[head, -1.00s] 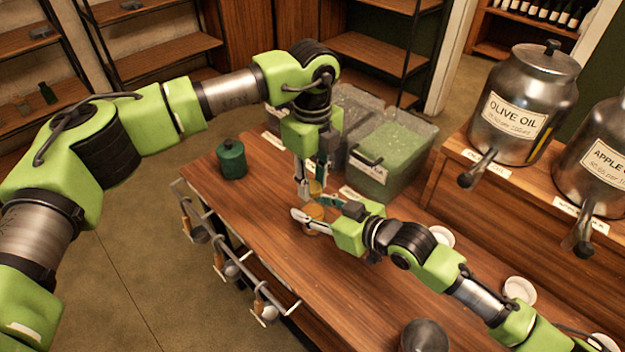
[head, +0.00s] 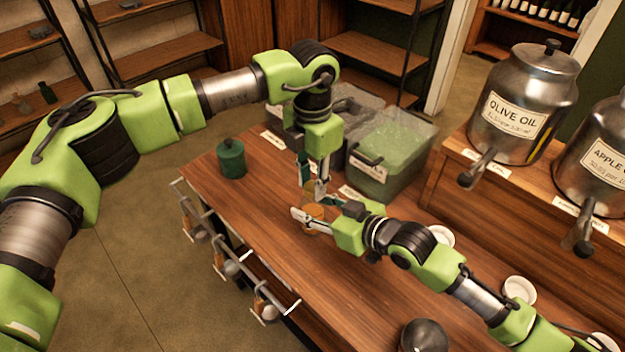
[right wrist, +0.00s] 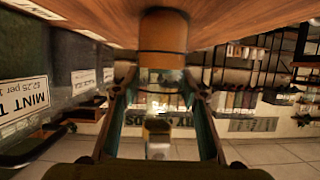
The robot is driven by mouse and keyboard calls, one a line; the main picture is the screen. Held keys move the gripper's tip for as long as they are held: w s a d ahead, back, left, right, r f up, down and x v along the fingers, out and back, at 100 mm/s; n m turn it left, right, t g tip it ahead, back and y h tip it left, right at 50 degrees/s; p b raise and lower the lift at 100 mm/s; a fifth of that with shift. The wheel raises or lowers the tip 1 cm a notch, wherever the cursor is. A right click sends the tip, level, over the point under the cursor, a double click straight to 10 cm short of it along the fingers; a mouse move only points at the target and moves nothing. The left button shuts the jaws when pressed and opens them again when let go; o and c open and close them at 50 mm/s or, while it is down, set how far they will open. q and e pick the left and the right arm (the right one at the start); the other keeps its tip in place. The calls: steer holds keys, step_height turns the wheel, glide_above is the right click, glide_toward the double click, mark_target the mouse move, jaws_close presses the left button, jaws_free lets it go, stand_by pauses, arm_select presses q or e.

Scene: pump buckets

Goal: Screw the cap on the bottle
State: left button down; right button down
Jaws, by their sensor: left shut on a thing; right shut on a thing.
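The bottle (head: 313,211) stands on the wooden table with amber in its lower part. My right gripper (head: 318,214) is shut on it from the side. In the right wrist view, which is upside down, the bottle (right wrist: 163,38) shows its amber part against the tabletop and a clear part between my right fingers (right wrist: 160,82). My left gripper (head: 314,188) points down right above the bottle, its fingers closed at the bottle's top. The cap is hidden or too small to make out clearly; I cannot tell how it sits on the bottle.
A dark green canister (head: 231,160) stands at the table's left. Clear bins, one with green contents (head: 390,150), stand close behind my grippers. Metal olive oil (head: 522,105) and apple (head: 598,160) dispensers stand at right. White dishes (head: 520,289) lie at front right. Free tabletop (head: 345,285) lies in front.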

arm_select(q)
steer(key=m, duration=1.1)
steer(key=shift+m, duration=0.4)
steer(key=c, duration=1.7)
jaws_free()
steer(key=shift+r, duration=2.25)
